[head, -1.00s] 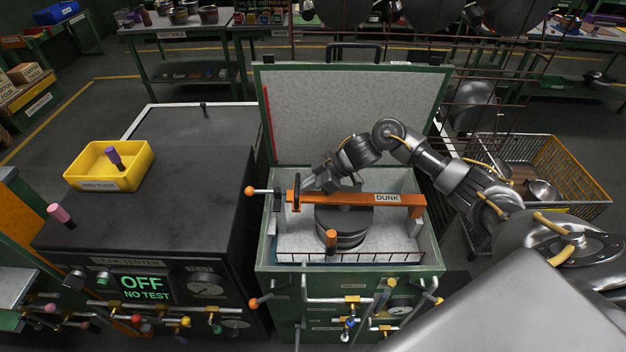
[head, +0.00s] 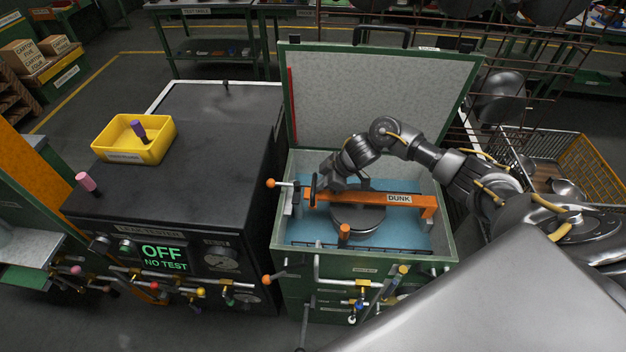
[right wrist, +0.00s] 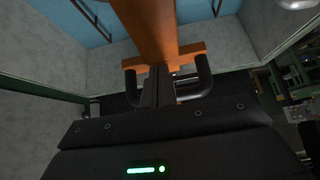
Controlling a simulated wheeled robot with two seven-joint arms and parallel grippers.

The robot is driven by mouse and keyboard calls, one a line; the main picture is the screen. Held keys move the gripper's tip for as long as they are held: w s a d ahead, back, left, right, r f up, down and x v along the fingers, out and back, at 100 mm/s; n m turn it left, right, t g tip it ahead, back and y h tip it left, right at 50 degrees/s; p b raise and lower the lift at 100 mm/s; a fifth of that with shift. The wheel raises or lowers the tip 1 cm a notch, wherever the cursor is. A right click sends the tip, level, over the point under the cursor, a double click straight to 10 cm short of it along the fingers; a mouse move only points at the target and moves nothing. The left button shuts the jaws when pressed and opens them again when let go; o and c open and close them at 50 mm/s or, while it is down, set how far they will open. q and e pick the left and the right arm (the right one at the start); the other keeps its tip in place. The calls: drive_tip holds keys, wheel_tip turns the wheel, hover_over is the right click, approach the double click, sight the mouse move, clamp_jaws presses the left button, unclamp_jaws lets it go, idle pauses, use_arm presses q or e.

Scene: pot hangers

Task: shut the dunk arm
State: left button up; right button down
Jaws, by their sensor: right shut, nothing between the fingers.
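The dunk arm (head: 365,199) is an orange bar labelled DUNK, lying low across the open green tank (head: 365,258). Its right end is at the tank's right side. A dark round pot (head: 358,222) is under the bar, with blue water (head: 415,235) around it. My right gripper (head: 324,190) is at the bar's left end, by its dark upright handle (head: 313,188). In the right wrist view the shut fingers (right wrist: 158,85) are between the two sides of the black handle (right wrist: 204,78), close to the orange bar (right wrist: 150,30). My left gripper is out of view.
The tank's lid (head: 375,100) stands open behind. A lever with an orange ball (head: 270,183) is at the tank's left rim; an orange post (head: 344,231) is at the front. A black leak tester (head: 180,190) with a yellow bin (head: 158,150) stands left; a wire cart (head: 590,150) right.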

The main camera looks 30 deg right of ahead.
drive_tip(key=shift+w+r, duration=0.1)
drive_tip(key=shift+r, duration=0.05)
drive_tip(key=shift+d+r+p, duration=0.35)
drive_tip(key=shift+r+p, duration=0.1)
drive_tip(key=shift+p, duration=0.1)
use_arm(q)
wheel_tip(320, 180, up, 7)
drive_tip(key=p, duration=0.6)
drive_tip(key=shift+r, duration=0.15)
use_arm(e)
drive_tip(key=s+d+f+v, duration=0.1)
drive_tip(key=v, duration=0.7)
drive_tip(key=shift+s+r, duration=0.2)
drive_tip(key=shift+s, duration=0.1)
drive_tip(key=shift+d, duration=0.2)
